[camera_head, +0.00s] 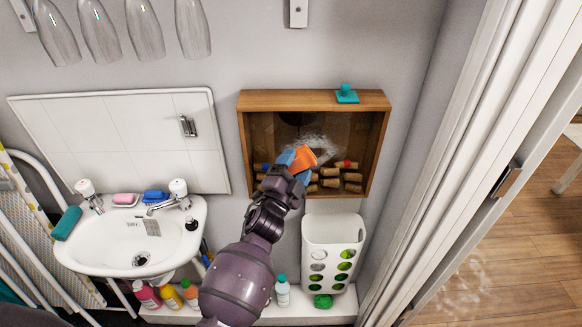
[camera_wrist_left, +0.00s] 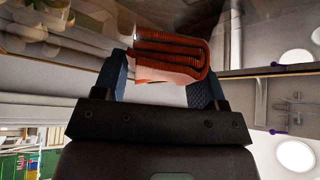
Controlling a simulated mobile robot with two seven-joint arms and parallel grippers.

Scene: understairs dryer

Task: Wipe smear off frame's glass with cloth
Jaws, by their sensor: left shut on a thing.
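The wooden frame (camera_head: 245,150) is a shallow box on the wall with a glass front and several corks inside. A whitish smear (camera_head: 322,147) shows on its glass, right of and above my gripper. My left gripper (camera_head: 298,160) is shut on the folded orange cloth (camera_head: 305,157), in front of the glass. In the left wrist view the cloth (camera_wrist_left: 170,50) sits folded between the two blue fingers. I cannot tell whether the cloth touches the glass. The gripper and cloth hide part of the glass and corks. My right gripper is not in view.
A teal knobbed object (camera_head: 346,95) sits on the frame's top edge. A white sink (camera_head: 130,235) is at the left. A white holed bin (camera_head: 333,228) stands below the frame, near several bottles (camera_head: 282,291). A door frame (camera_head: 450,160) bounds the right.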

